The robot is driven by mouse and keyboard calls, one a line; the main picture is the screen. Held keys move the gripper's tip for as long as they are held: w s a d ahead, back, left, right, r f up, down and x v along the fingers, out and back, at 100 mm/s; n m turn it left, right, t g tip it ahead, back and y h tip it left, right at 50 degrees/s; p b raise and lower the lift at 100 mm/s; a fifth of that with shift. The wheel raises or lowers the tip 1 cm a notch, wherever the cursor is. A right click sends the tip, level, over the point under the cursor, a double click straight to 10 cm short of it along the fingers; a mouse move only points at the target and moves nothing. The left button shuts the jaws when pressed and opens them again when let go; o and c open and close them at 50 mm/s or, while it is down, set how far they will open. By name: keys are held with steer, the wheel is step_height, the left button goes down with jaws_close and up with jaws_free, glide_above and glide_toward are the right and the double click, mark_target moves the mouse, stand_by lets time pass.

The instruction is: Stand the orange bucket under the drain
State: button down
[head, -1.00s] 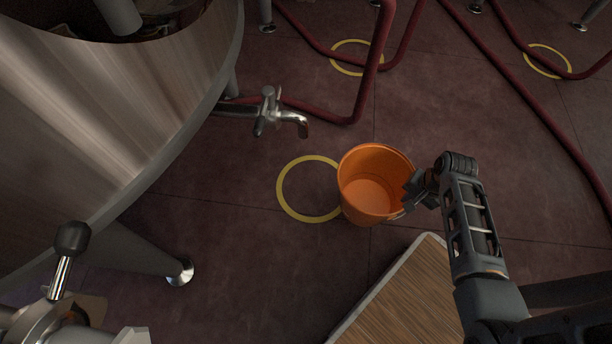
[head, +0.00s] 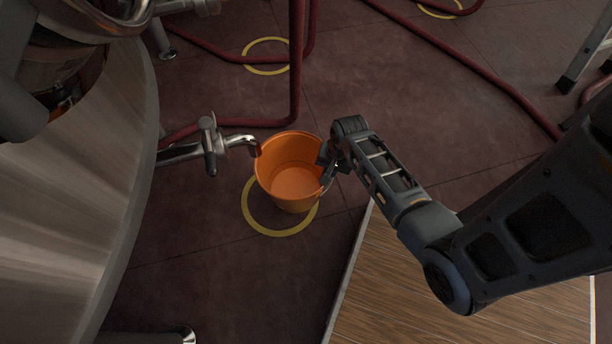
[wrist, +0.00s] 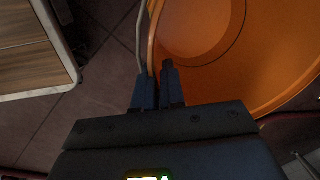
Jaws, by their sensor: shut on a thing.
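The orange bucket (head: 290,172) is upright and empty in the head view, beside the drain tap (head: 228,146). The tap's spout end is close to the bucket's upper left rim. A yellow floor ring (head: 266,231) shows below and left of the bucket, which covers part of it. My gripper (head: 328,168) is shut on the bucket's right rim. In the wrist view the fingers (wrist: 158,85) pinch the orange wall (wrist: 272,70), one on each side. I cannot tell whether the bucket's base touches the floor.
A large steel tank (head: 75,200) fills the left. A wooden-topped table (head: 440,290) stands at the lower right, below my arm. Red hoses (head: 297,60) run behind the bucket and across the floor. Another yellow ring (head: 266,56) lies farther back. Floor left of the table is clear.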

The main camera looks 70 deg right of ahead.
steer(key=w+a+f+b, duration=0.2)
steer(key=w+f+b, duration=0.2)
steer(key=f, duration=0.3)
steer(key=shift+w+a+f, duration=0.25)
steer(key=shift+w+f, duration=0.05)
steer(key=shift+w, duration=0.45)
steer(key=shift+f+b, duration=0.15)
steer(key=shift+b, duration=0.2)
steer(key=c, duration=1.2)
jaws_free()
